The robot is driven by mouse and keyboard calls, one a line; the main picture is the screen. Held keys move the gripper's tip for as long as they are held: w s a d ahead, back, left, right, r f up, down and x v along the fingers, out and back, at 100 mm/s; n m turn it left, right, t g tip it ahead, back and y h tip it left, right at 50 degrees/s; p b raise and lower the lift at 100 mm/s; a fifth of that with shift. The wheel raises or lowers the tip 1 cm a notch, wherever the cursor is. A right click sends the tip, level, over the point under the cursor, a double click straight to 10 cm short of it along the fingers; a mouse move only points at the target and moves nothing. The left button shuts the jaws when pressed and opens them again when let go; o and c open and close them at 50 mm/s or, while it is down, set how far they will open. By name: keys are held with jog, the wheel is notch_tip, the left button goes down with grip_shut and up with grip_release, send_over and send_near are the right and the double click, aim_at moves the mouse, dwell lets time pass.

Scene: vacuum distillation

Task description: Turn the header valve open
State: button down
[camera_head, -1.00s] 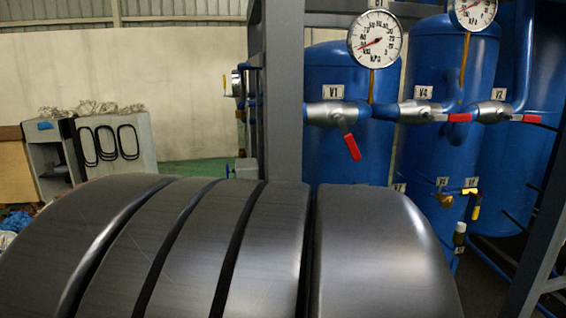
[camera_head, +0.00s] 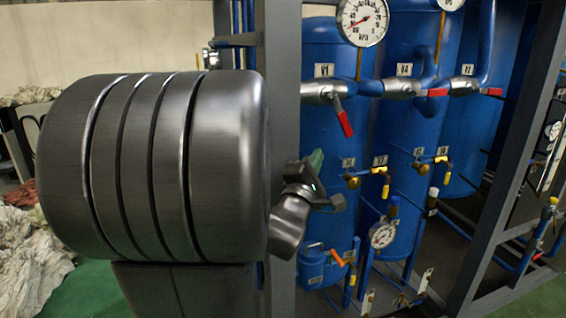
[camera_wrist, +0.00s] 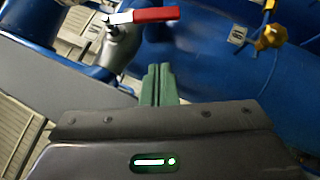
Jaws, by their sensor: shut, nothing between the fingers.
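A row of silver header valves with red lever handles runs along the blue pipe in the head view. The valve labelled V1 (camera_head: 321,91) has its red handle (camera_head: 344,122) slanting down and to the right. The valves V4 (camera_head: 406,87) and V2 (camera_head: 464,86) have red handles lying roughly level along the pipe. My gripper (camera_head: 317,159) is below and left of the V1 handle, apart from it. In the wrist view, its green fingers (camera_wrist: 157,84) are together and empty. A red handle (camera_wrist: 156,14) on a silver stem is beyond the fingertips, not touching them.
A grey frame post (camera_head: 284,60) stands directly behind my arm. A round gauge (camera_head: 363,20) is above V1. Small yellow-handled valves (camera_head: 381,171) and a lower gauge (camera_head: 382,236) are to the right. Cloth heaps (camera_head: 25,255) lie at the left.

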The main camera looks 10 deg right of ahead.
aim_at(342, 117)
jog(key=w+d+r+p, duration=0.2)
jog(key=w+d+r, duration=0.1)
jog(key=d, duration=0.3)
jog(key=shift+x, duration=0.85)
jog(key=shift+f+b, duration=0.15)
jog(key=shift+b, duration=0.35)
